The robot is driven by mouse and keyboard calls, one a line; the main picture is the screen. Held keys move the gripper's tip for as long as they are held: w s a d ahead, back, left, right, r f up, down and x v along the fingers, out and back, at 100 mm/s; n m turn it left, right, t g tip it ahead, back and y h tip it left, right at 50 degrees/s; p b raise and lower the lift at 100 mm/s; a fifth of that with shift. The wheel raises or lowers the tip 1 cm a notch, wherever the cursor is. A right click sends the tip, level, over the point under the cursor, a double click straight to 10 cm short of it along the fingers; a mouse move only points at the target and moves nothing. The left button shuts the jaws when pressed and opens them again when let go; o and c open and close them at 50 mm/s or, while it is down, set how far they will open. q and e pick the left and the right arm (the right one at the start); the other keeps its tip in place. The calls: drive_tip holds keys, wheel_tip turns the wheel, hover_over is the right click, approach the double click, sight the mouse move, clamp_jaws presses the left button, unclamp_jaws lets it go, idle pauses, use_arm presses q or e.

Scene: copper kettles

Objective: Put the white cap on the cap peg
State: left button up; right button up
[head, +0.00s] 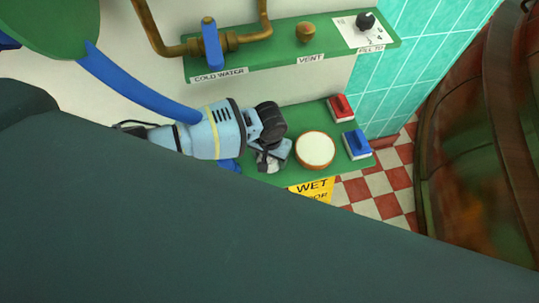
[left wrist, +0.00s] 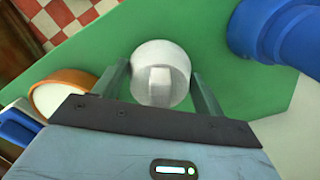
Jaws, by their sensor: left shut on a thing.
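The white cap (left wrist: 160,75) is round and pale, with a raised bar across its middle. In the left wrist view it sits between the two fingers of my left gripper (left wrist: 160,88), which is shut on it above the green shelf. In the head view my left gripper (head: 271,158) points down over the shelf's middle, left of a round white-topped disc with an orange rim (head: 315,149). The cap is mostly hidden there by the gripper. I cannot pick out the cap peg in either view. My right gripper is not in view.
The lower green shelf (head: 342,172) also holds a red block (head: 340,107) and a blue block (head: 357,143). An upper shelf carries a blue-handled valve (head: 211,42) and a dial (head: 366,20). A copper kettle (head: 480,130) stands right. A dark shape hides the foreground.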

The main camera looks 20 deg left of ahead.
use_arm(q)
drive_tip(key=shift+f, duration=0.5)
idle(0.4)
drive_tip(key=o, duration=1)
drive_tip(key=shift+r, duration=0.1)
wheel_tip(320, 180, up, 7)
drive_tip(key=shift+f+p, duration=0.1)
drive_tip(key=shift+p, duration=0.65)
drive_tip(key=shift+r, duration=0.45)
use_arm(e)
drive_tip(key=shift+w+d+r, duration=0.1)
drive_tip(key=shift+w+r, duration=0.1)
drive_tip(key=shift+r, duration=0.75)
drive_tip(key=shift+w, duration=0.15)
